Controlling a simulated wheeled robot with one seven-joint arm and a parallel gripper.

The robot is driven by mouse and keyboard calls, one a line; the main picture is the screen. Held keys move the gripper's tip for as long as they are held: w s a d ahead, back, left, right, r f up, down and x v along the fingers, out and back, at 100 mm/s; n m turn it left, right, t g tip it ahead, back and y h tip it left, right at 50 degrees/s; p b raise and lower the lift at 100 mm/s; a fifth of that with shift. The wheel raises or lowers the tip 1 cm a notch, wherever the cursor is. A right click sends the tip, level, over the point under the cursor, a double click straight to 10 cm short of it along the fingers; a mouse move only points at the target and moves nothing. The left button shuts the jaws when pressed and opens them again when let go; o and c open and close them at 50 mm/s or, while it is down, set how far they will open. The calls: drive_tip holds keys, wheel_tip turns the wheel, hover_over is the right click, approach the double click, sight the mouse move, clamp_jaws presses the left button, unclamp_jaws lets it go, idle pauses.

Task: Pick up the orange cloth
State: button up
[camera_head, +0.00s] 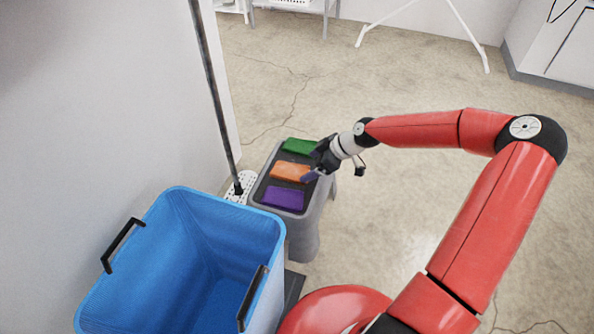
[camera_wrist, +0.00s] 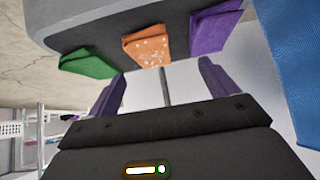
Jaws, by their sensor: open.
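The orange cloth (camera_head: 291,172) lies folded on top of a grey stand (camera_head: 322,200), between a green cloth (camera_head: 300,146) and a purple cloth (camera_head: 284,198). My gripper (camera_head: 308,176) is at the right side of the orange cloth, close to it. Part of the gripper hides the stand's right edge. In the wrist view the orange cloth (camera_wrist: 147,47) is beyond the two purple fingertips, roughly between them and apart from them. The gripper (camera_wrist: 163,82) is open with nothing between its fingers.
A blue bin (camera_head: 180,255) with black handles stands in front of the stand, at the left. A dark pole (camera_head: 213,90) rises behind the stand near the white wall. The concrete floor (camera_head: 430,210) to the right is mostly clear.

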sight(295, 170)
drive_tip(key=shift+w+d+f+t+y, duration=0.1)
drive_tip(key=shift+w+d+t+y, duration=0.1)
drive_tip(key=shift+w, duration=0.2)
drive_tip(key=shift+w+d+f+t+y, duration=0.1)
drive_tip(key=shift+w+y, duration=0.1)
drive_tip(key=shift+w, duration=0.15)
drive_tip(key=shift+w+a+f, duration=0.15)
drive_tip(key=b+x, duration=0.1)
drive_tip(key=x, duration=0.2)
drive_tip(key=b+x, duration=0.1)
drive_tip(key=x, duration=0.3)
drive_tip(key=shift+a+f, duration=0.1)
drive_tip(key=shift+f, duration=0.1)
drive_tip(key=c, duration=1.1)
drive_tip(key=shift+o, duration=0.2)
drive_tip(key=shift+r, duration=0.1)
